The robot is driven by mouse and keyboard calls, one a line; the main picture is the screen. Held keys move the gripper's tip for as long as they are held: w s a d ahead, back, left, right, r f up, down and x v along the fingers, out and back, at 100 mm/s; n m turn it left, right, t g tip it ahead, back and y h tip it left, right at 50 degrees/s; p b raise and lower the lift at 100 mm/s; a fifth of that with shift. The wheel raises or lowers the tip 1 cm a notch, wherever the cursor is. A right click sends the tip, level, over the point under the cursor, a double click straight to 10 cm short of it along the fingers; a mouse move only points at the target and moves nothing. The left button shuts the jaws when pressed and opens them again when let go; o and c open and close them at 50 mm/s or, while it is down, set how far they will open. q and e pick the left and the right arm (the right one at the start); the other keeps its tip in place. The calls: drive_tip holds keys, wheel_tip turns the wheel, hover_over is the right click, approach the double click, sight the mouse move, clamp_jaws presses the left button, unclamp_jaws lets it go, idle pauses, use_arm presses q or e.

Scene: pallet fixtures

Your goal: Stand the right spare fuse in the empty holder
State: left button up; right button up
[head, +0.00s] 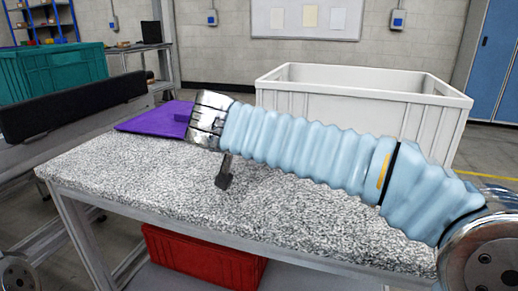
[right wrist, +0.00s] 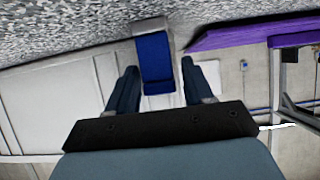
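My right arm crosses the head view in a light blue sleeve. Most of its gripper is hidden behind the wrist; a dark part (head: 224,172) hangs below it over the speckled table. In the right wrist view, which is upside down, my right gripper (right wrist: 160,63) has its two dark fingers apart. A blue block with a grey end (right wrist: 155,62), perhaps the fuse, shows between them, with a clear gap on its right side. A purple plate (head: 150,121) lies at the table's far left. My left gripper is not in view.
A large white crate (head: 300,93) stands behind the table. A red bin (head: 200,262) is below the speckled table (head: 110,175). A teal crate (head: 50,72) and a black panel (head: 70,105) are at left. The table's front left is clear.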

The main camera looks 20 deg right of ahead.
clamp_jaws()
drive_tip(key=shift+r, duration=0.15)
